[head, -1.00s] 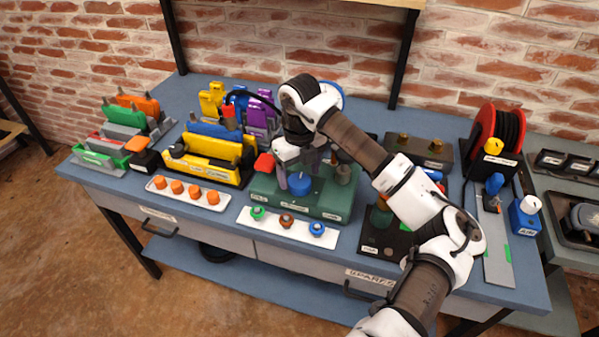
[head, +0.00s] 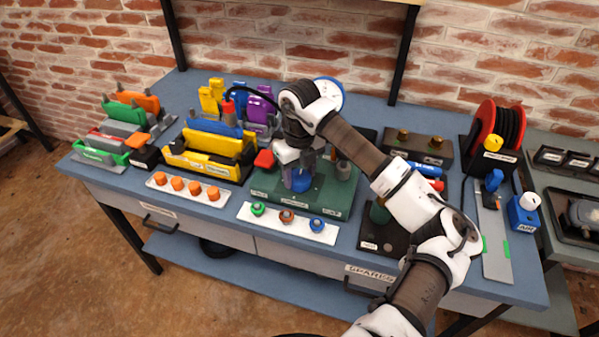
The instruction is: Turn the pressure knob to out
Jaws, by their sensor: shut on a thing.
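A blue knob (head: 299,182) stands on top of the dark green box (head: 330,199) in the middle of the bench. My gripper (head: 299,178) points down over the box and is shut on the blue knob, with its fingers on the knob's sides. The gripper hides part of the knob and the box top behind it. The labels on the box's front are too small to read, so I cannot tell the knob's setting.
A white strip (head: 272,221) with green, brown and blue knobs lies in front of the box. A black base (head: 371,240) stands to the right, under my arm. A red reel (head: 486,125) stands farther right.

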